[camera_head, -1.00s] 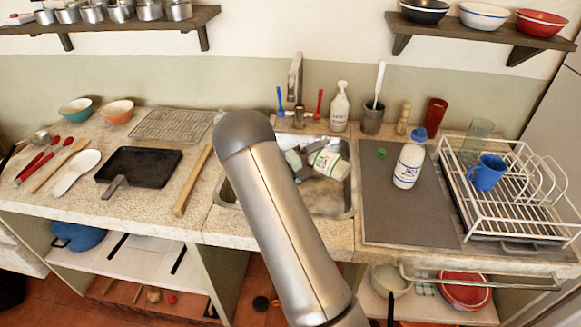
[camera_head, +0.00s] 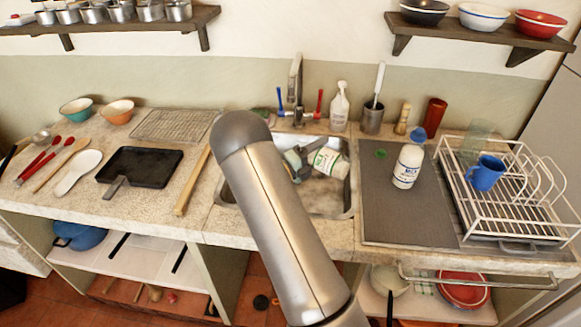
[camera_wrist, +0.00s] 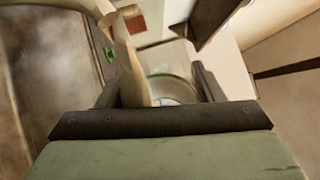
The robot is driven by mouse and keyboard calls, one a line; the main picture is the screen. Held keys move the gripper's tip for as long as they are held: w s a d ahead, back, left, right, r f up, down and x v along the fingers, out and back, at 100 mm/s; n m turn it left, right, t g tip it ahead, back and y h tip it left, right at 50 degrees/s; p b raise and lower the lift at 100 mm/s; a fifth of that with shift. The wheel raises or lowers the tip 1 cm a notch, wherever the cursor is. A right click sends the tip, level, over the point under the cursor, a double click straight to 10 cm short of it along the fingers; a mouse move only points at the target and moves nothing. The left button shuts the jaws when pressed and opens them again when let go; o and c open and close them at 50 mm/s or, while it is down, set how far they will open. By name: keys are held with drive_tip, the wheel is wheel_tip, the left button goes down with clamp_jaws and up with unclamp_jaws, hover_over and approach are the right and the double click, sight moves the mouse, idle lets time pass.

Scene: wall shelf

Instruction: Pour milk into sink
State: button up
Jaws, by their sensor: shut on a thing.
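A white bottle with a green-marked label (camera_head: 328,161) is held tilted, nearly on its side, over the sink basin (camera_head: 345,207). My gripper (camera_head: 301,161) is shut on it from the left, partly hidden behind my arm. In the wrist view my gripper's fingers (camera_wrist: 165,85) stand on both sides of the white bottle (camera_wrist: 165,60), where a green ring shows. I cannot see any milk flowing. A second white milk bottle with a blue cap (camera_head: 408,165) stands upright on the grey mat. A loose green cap (camera_head: 381,153) lies on that mat.
The faucet (camera_head: 296,80), with blue and red handles, rises behind the sink. A spray bottle (camera_head: 340,108) and a utensil holder (camera_head: 372,118) stand behind. A dish rack (camera_head: 500,205) with a blue mug is at right. A black tray (camera_head: 140,166) lies left.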

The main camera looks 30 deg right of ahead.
drive_tip(key=shift+w+a+r+n+t+h+p, duration=0.15)
drive_tip(key=shift+r+n+t+p, duration=0.3)
drive_tip(key=shift+n+p, duration=0.6)
drive_tip(key=shift+w+a+r+n+t+h+p, duration=0.1)
drive_tip(key=shift+w+r+n+t+h+p, duration=0.35)
drive_tip(key=shift+n+p, duration=0.6)
idle(2.8)
